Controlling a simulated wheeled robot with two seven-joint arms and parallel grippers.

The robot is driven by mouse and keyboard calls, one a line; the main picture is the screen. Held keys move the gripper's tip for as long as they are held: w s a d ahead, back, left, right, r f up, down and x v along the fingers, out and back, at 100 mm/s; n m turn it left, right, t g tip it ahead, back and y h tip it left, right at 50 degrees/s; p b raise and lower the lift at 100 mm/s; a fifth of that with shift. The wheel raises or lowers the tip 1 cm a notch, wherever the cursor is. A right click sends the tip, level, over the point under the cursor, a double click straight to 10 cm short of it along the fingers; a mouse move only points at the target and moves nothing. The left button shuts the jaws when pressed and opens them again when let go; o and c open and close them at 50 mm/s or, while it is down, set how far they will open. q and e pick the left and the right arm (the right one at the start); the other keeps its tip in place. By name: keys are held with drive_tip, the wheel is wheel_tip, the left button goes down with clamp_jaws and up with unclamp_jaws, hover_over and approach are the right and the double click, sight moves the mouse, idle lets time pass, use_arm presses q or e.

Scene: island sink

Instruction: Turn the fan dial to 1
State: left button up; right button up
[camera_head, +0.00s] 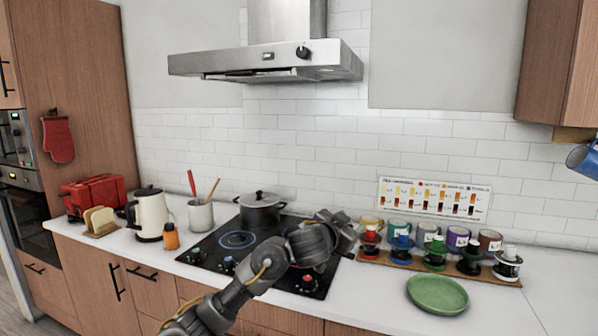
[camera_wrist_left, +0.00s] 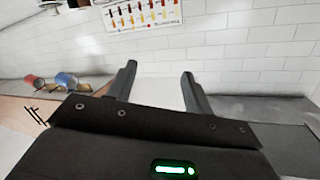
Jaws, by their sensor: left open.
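The range hood (camera_head: 220,64) hangs on the wall above the cooktop. Its black round fan dial (camera_head: 303,52) sits on the front face, right of a small dark panel; the number it points to is too small to read. My left gripper (camera_head: 348,228) is low over the right side of the cooktop, well below the dial and apart from it. In the left wrist view my left gripper (camera_wrist_left: 158,76) has its two fingers spread with nothing between them. The dial is not in the left wrist view. My right gripper is not in view.
A black pot (camera_head: 259,212) stands on the cooktop (camera_head: 205,254). A wooden rack (camera_head: 400,262) with mugs and coloured stands, and a green plate (camera_head: 437,294), are right of my gripper. A kettle (camera_head: 149,215) stands left. The space before the hood is clear.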

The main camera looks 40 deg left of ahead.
use_arm(q)
drive_tip(key=a+r+t+y, duration=0.1)
drive_tip(key=a+r, duration=0.2)
drive_tip(key=r, duration=0.6)
drive_tip(key=a+r+t, duration=0.2)
drive_tip(key=a+r, duration=0.1)
drive_tip(key=r, duration=0.6)
drive_tip(key=n+t+y, duration=0.2)
drive_tip(key=n+t, duration=0.1)
approach(300, 54)
drive_tip(key=p+x, duration=0.4)
drive_tip(key=x, duration=0.3)
drive_tip(key=shift+w+d+r+p, duration=0.1)
drive_tip(key=shift+w+r+p, duration=0.1)
drive_tip(key=shift+p, duration=0.2)
drive_tip(key=shift+w+a+r, duration=0.1)
drive_tip(key=shift+w+a, duration=0.1)
drive_tip(key=shift+w, duration=0.35)
drive_tip(key=shift+c, duration=0.2)
drive_tip(key=c, duration=0.9)
drive_tip(key=shift+p, duration=0.3)
